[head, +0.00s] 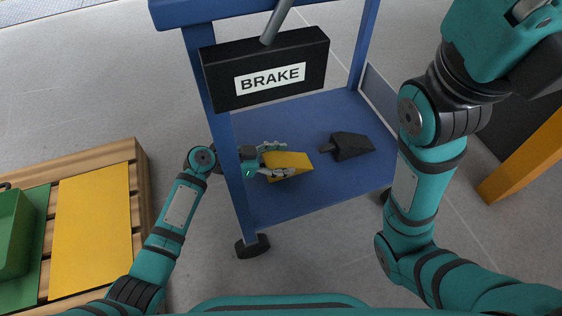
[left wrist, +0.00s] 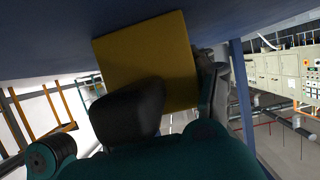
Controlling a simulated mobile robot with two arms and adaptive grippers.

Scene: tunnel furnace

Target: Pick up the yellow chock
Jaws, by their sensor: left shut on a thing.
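The yellow chock (head: 290,162) is a wedge on the lower shelf of a blue cart, in the head view. My left gripper (head: 272,160) reaches in past the cart's front left post and is shut on the chock, with its fingers at the chock's sides. In the left wrist view the yellow chock (left wrist: 150,60) fills the upper middle, against the blue shelf, with a dark finger partly covering it. I cannot tell whether the chock is touching the shelf. My right gripper is not in view; only my right arm shows.
A black chock (head: 350,146) lies on the blue shelf (head: 300,195) to the right. A black BRAKE box (head: 220,80) hangs above. Cart post (head: 226,165) stands close to my left forearm. A wooden pallet (head: 140,190) with a yellow panel (head: 90,230) is at left.

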